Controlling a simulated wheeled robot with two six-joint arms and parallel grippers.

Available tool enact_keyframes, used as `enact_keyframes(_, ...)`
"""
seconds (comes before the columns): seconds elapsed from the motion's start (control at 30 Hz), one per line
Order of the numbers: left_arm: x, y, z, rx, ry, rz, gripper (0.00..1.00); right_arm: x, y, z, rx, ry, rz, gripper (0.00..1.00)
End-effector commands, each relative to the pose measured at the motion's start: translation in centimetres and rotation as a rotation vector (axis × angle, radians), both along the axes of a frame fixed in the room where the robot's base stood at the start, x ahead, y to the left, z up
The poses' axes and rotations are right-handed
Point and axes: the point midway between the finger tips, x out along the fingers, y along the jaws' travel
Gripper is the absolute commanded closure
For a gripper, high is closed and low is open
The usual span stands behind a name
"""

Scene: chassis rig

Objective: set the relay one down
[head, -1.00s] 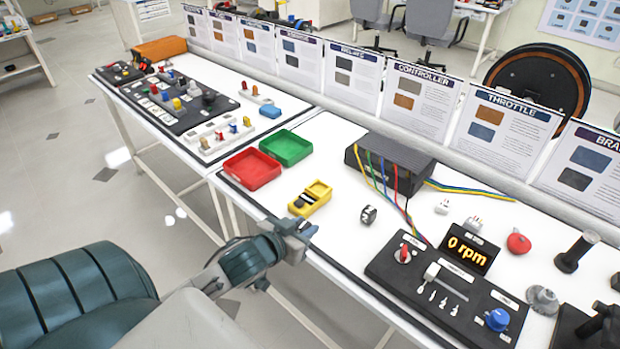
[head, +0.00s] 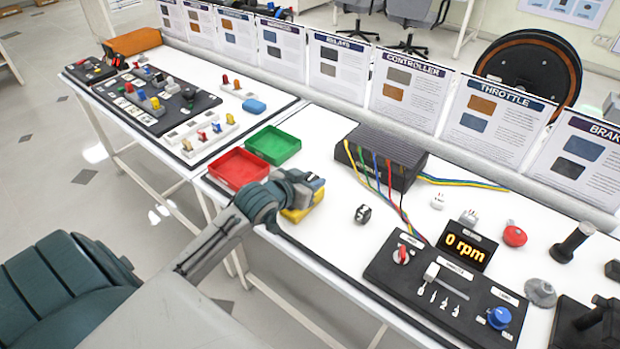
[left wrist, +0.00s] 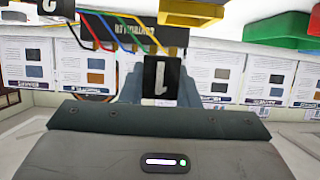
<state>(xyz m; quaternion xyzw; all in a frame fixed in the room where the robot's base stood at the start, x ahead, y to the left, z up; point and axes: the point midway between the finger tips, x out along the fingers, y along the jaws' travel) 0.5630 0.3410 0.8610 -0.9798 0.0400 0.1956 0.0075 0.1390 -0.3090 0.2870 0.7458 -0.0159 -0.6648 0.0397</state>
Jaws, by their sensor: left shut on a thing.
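Relay one (left wrist: 161,80), a small black block marked with a white 1, is between the fingers of my left gripper (left wrist: 160,88) in the left wrist view. A similar dark block (head: 362,214) stands on the white table to the right of the gripper. My right gripper is not in view.
The red tray (head: 238,184) and green tray (head: 273,157) lie left of the gripper. The black controller box (head: 397,150) with coloured wires stands behind. A control panel (head: 445,295) is at right.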

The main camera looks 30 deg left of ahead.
Motion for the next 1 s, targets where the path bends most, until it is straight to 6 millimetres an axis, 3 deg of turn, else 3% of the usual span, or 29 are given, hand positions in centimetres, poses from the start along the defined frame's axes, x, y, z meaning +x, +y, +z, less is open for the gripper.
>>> enact_keyframes(0.1,1.9,1.4,-0.1,0.000,0.000,0.001,0.94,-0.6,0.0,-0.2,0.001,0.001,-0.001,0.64)
enact_keyframes(0.23,2.8,2.1,-0.3,0.000,-0.001,0.000,0.94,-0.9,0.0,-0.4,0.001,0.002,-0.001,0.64)
enact_keyframes(0.57,2.9,2.2,-3.7,-0.004,0.002,0.002,0.94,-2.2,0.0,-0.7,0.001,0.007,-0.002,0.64)
enact_keyframes(0.93,2.9,2.2,-4.2,-0.001,0.000,0.000,0.94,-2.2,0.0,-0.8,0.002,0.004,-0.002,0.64)
enact_keyframes(0.97,2.9,2.2,-4.2,0.000,0.000,0.000,0.66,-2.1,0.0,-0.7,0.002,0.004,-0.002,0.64)
enact_keyframes(1.0,2.9,2.2,-4.1,0.000,0.000,0.000,0.58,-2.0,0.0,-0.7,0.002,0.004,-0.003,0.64)
